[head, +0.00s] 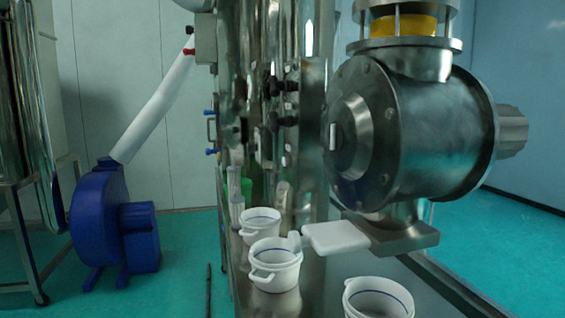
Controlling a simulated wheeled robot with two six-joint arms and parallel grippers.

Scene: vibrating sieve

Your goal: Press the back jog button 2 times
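I cannot make out a jog button, or its label, in the head view. A grey box (205,40) with a small red part (189,52) on its left side is fixed to the tall shiny steel machine (312,40). Dark knobs (290,120) stick out from the machine's front. Small blue-ended fittings (210,152) sit on its left side. Neither of my grippers is in view, so nothing of mine is seen touching the machine.
A large steel valve housing (430,130) stands at the right. White buckets (276,268) stand below it, beside a white flat piece (336,236). A blue blower (105,225) with a white pipe (155,108) is at the left. Green floor (185,255) is open between.

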